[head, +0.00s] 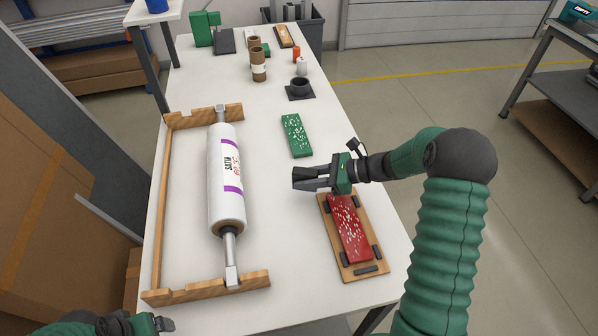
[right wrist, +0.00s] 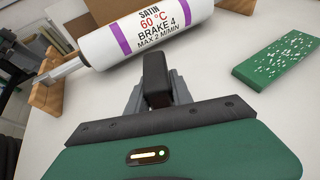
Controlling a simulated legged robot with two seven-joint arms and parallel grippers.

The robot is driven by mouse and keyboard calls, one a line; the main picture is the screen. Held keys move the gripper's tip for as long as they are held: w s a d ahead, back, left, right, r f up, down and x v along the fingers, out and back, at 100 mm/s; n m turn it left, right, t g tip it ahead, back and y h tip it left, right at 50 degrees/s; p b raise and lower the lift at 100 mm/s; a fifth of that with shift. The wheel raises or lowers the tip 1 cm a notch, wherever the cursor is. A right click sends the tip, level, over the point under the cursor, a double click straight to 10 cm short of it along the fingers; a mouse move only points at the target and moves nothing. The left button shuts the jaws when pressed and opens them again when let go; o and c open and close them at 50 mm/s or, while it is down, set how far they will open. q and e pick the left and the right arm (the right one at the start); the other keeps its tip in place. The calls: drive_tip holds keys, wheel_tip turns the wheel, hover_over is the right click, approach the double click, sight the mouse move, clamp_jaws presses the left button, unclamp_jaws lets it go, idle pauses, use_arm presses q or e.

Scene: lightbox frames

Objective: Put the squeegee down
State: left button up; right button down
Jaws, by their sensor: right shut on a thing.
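My right gripper (head: 312,178) is above the table, at the far end of the wooden jig and to the right of the film roll. It is shut on a small dark piece, which I take to be the squeegee. In the right wrist view the squeegee (right wrist: 155,80) shows as a black block between the grey fingers; the rest of it is hidden. It appears held above the white table (head: 275,235). My left gripper (head: 162,323) shows only partly at the bottom left edge, and its jaws are not clear.
A white film roll (head: 226,180) lies in a wooden cradle (head: 160,200) at left. A red speckled board (head: 350,228) sits in the wooden jig (head: 377,268). A green speckled board (head: 297,135) lies beyond my right gripper. A black holder (head: 300,88) stands farther back.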

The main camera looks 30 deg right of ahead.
use_arm(q)
drive_tip(key=shift+s+a+r, duration=0.1)
drive_tip(key=shift+s+a, duration=0.05)
drive_tip(key=shift+a, duration=0.05)
use_arm(e)
drive_tip(key=w, duration=0.4)
drive_tip(key=shift+w+d, duration=0.15)
drive_tip(key=shift+w, duration=0.05)
use_arm(q)
drive_tip(key=shift+a, duration=0.15)
use_arm(e)
drive_tip(key=shift+w+f, duration=0.1)
drive_tip(key=shift+w, duration=0.55)
wheel_tip(320, 180, down, 3)
drive_tip(key=shift+d, duration=0.1)
use_arm(q)
drive_tip(key=shift+d, duration=0.25)
use_arm(e)
drive_tip(key=shift+d+f, duration=0.2)
drive_tip(key=shift+f, duration=0.15)
use_arm(q)
drive_tip(key=shift+a, duration=0.15)
use_arm(e)
drive_tip(key=c, duration=1.1)
unclamp_jaws()
drive_tip(key=shift+a, duration=0.15)
drive_tip(key=v, duration=1.2)
drive_tip(key=shift+r, duration=0.1)
